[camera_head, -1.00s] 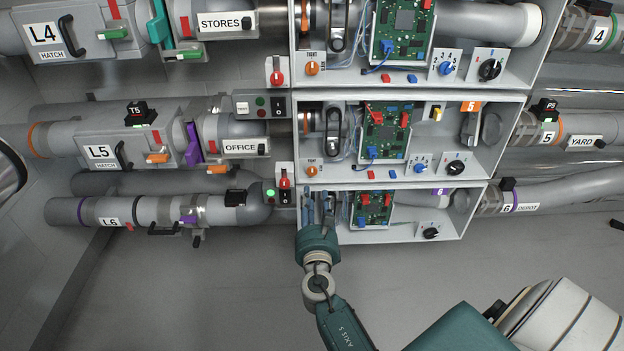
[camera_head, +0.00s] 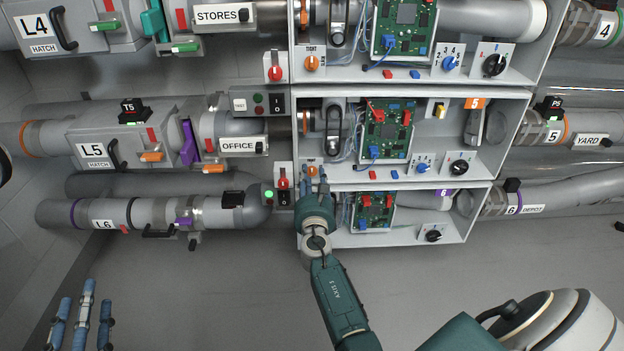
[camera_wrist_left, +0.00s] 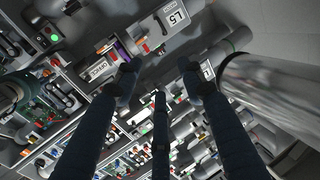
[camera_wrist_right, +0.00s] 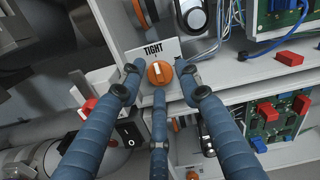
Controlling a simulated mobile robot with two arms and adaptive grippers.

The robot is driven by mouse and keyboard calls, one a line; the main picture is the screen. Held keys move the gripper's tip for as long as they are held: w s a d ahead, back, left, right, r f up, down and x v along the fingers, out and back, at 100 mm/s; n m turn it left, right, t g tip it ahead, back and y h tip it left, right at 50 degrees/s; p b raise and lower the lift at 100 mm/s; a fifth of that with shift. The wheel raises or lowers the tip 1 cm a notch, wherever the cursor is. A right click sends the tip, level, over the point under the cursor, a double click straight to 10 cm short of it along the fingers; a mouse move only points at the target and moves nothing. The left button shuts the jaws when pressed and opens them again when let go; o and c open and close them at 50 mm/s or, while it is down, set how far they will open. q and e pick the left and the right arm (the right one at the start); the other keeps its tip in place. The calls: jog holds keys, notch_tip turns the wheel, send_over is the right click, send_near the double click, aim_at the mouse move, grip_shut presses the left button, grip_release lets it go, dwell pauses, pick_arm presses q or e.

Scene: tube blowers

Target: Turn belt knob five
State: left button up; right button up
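Belt knob five (camera_head: 311,171) is an orange knob at the lower left of the middle bay. In the right wrist view the orange knob (camera_wrist_right: 160,73) sits on a white plate marked TIGHT, its white mark near upright. My right gripper (camera_head: 314,184) is just below it in the head view. In the right wrist view its fingers (camera_wrist_right: 159,82) are spread to the left, right and below the knob, with gaps; I cannot tell whether any fingertip touches. My left gripper (camera_head: 83,310) is open and empty at the lower left, away from the bays.
A red-knobbed switch (camera_head: 283,184) stands just left of the right gripper. A blue knob (camera_head: 421,168) and a black knob (camera_head: 458,168) share bay five's front. Circuit boards (camera_head: 386,130) and loose wires fill the bays. The floor below is clear.

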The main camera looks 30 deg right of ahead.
pick_arm(q)
jog(key=shift+r, duration=0.35)
pick_arm(e)
jog(key=shift+w+d, duration=0.15)
grip_shut()
pick_arm(q)
jog(key=shift+d, duration=0.1)
